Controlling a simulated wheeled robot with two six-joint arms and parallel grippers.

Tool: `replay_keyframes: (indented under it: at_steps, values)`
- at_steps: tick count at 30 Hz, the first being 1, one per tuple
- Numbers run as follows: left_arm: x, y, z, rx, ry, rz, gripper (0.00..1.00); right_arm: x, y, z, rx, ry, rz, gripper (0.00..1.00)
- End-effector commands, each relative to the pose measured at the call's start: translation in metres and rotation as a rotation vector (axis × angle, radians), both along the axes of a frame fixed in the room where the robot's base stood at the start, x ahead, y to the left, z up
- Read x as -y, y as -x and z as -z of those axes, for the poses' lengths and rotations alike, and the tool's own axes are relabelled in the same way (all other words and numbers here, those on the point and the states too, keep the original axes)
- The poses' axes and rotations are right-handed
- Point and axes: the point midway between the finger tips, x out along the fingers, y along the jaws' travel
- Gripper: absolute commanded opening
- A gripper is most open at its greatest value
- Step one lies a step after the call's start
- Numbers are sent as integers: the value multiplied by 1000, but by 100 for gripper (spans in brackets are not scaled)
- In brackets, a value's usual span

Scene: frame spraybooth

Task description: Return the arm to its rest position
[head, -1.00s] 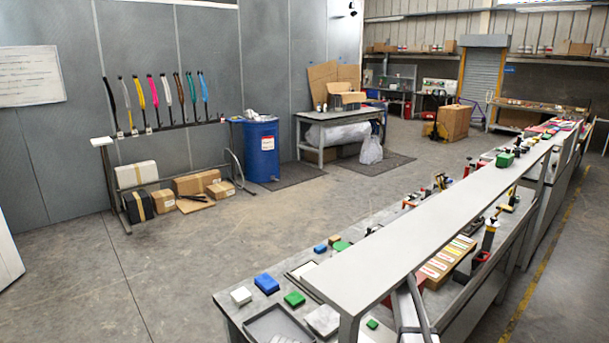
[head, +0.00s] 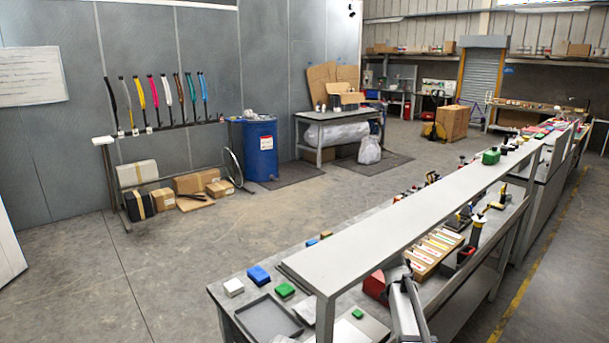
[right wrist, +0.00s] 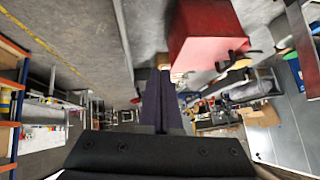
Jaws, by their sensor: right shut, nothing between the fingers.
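My left gripper is in neither view.
The long bench carries a raised grey shelf (head: 420,205), a dark tray (head: 268,318), a blue block (head: 258,275), green blocks and a box of coloured strips (head: 434,250). A red thing (head: 375,286) stands near my right arm. Open floor (head: 200,245) lies left of the bench.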

Motion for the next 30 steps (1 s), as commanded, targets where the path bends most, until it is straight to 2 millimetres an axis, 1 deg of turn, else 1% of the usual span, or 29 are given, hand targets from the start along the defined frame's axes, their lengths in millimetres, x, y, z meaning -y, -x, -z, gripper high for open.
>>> replay_keyframes:
  at_steps: [1, 4, 7, 11, 12, 14, 15, 17, 18, 20, 21, 23, 25, 26, 27, 30]
  values:
    - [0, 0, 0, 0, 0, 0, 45, -5, 13, 2, -21, 2, -15, 0]
    - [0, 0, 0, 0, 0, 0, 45, -16, 37, 9, -82, 3, -57, 0]
    - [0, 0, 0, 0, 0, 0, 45, -31, 67, 17, -154, 3, -113, 0]
    - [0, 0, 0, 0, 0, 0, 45, -54, 118, 29, -270, -2, -218, 0]
    - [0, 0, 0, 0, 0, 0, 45, -63, 138, 34, -312, -7, -259, 0]
    - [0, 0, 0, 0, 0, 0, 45, -78, 170, 40, -380, -15, -334, 0]
    - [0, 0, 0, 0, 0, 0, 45, -88, 193, 44, -426, -22, -388, 0]
    - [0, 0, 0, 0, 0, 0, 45, -103, 225, 48, -492, -34, -474, 0]
    - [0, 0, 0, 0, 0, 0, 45, -112, 246, 51, -531, -43, -531, 0]
    - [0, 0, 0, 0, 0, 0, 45, -124, 274, 54, -583, -55, -613, 0]
    - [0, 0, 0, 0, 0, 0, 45, -132, 292, 55, -614, -65, -666, 0]
    - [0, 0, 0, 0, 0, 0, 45, -143, 317, 57, -655, -80, -743, 0]
    - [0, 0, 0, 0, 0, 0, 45, -154, 347, 58, -700, -96, -836, 0]
    - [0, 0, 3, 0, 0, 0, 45, -163, 350, 62, -714, -91, -866, 0]
    - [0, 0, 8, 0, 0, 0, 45, -175, 348, 66, -731, -73, -891, 0]
    - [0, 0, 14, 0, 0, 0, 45, -202, 359, 72, -773, -35, -952, 0]
